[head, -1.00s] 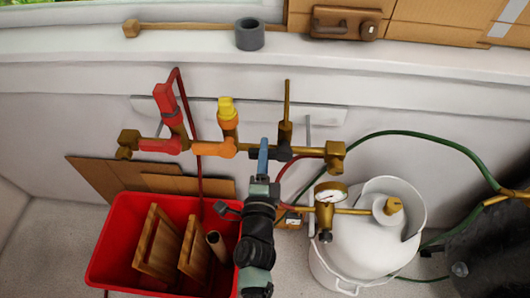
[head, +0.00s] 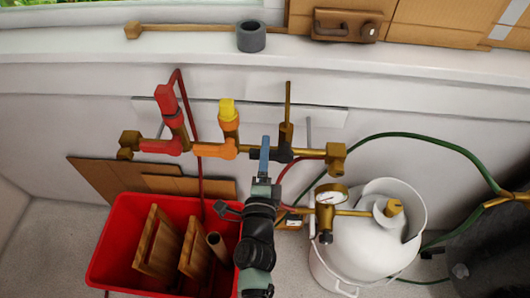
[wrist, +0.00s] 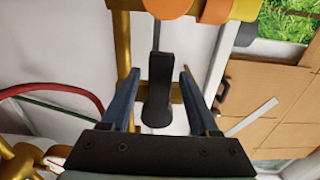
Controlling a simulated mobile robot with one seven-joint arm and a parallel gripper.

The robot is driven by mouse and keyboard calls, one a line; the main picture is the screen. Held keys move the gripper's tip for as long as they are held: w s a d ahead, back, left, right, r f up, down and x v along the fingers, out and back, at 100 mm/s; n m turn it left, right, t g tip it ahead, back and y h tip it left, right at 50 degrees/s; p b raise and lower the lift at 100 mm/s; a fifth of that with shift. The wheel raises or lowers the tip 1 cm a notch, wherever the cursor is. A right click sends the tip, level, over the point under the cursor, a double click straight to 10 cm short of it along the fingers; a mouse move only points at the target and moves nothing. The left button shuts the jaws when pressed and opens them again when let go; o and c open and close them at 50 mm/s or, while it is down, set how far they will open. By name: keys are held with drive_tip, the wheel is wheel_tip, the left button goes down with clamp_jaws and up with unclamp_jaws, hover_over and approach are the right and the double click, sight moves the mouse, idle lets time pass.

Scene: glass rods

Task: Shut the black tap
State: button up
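The black tap (head: 285,152) sits on the brass pipe run, right of the red tap (head: 168,105) and the yellow-and-orange tap (head: 228,115). Its black handle (wrist: 158,75) hangs between my gripper's (wrist: 158,72) two blue fingers in the wrist view. The fingers are open, with a gap showing on each side of the handle. In the head view my gripper (head: 264,150) is just left of the black fitting, and the fingers overlap in line so their opening is not seen there. The handle is not clearly seen in the head view.
A red crate (head: 115,255) with wooden pieces stands below left. A white gas cylinder (head: 365,245) with a gauge (head: 330,195) is at lower right. A green hose (head: 430,142) arcs to the right. A red hose (wrist: 60,90) shows in the wrist view.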

drive_tip(key=s+b, duration=0.2)
drive_tip(key=s, duration=1.1)
idle(0.4)
drive_tip(key=w+a+r+n+t+y+p, duration=0.1)
drive_tip(key=w+r+n+t, duration=0.2)
drive_tip(key=r, duration=0.8)
drive_tip(key=w+r+n+y+p, duration=0.1)
drive_tip(key=w+r+n, duration=0.3)
drive_tip(key=r, duration=0.7)
drive_tip(key=w+a+r+n+t+y+p, duration=0.15)
drive_tip(key=r+n, duration=0.35)
drive_tip(key=r, duration=0.6)
drive_tip(key=s+d+r+n+t+h, duration=0.1)
drive_tip(key=s+d+r+n, duration=0.1)
drive_tip(key=r, duration=0.7)
drive_tip(key=s+d+r+n+t+h+p, duration=0.1)
drive_tip(key=s+r, duration=0.3)
drive_tip(key=r, duration=0.5)
drive_tip(key=s+d+r+n+t+h, duration=0.1)
drive_tip(key=s+d+r+n+t, duration=0.1)
drive_tip(key=r, duration=0.6)
drive_tip(key=shift+s+d+r+n+t, duration=0.4)
drive_tip(key=shift+s+n, duration=0.2)
drive_tip(key=shift+s, duration=0.3)
